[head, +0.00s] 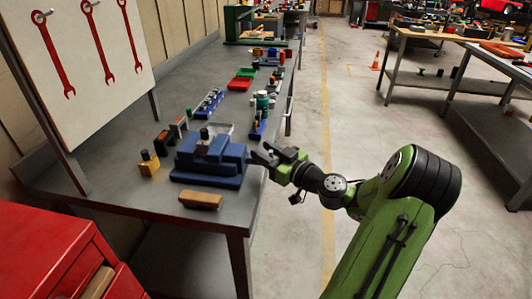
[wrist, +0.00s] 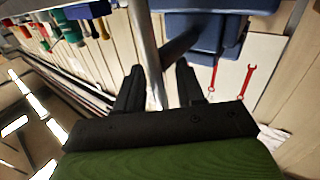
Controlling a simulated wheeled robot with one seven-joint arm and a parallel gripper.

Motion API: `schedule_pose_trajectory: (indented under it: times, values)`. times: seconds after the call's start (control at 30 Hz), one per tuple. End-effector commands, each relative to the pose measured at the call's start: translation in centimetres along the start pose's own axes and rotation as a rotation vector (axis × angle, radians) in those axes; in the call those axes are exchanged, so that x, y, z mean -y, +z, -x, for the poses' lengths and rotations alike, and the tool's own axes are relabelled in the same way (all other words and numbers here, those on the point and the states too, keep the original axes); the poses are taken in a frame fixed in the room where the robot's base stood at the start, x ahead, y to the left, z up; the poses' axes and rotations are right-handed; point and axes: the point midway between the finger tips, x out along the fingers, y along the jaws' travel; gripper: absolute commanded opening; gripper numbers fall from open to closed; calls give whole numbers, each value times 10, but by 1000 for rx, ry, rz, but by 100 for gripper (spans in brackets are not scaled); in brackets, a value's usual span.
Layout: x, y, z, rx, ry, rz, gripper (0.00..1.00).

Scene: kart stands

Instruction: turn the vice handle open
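The blue vice (head: 212,160) sits on the grey bench near its front corner. In the wrist view, which is upside down, part of the blue vice (wrist: 212,30) shows at the top. A dark screw joins it to a long grey bar, which looks like the vice handle (wrist: 148,45). My gripper (head: 268,153) is at the right side of the vice, by the bench edge. Its fingers (wrist: 158,80) are apart, with the bar seen between them, nearer the left finger. I cannot tell whether they touch. The handle is not clear in the head view.
Red and blue trays with small items sit farther along the bench. A red cabinet (head: 45,250) is at lower left.

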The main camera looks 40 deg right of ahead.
Motion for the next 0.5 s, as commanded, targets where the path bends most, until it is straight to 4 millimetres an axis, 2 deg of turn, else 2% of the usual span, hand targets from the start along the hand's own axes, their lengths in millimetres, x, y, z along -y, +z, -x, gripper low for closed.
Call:
schedule_pose_trajectory:
  times: [0.1, 0.3, 0.37, 0.5]
  values:
    - [0, 0, 0, 1, 0, 0, 38]
    - [0, 0, 1, 1, -1, 0, 7]
    - [0, 0, 1, 1, -1, 0, 0]
    - [0, 0, 1, 2, -1, -1, 0]
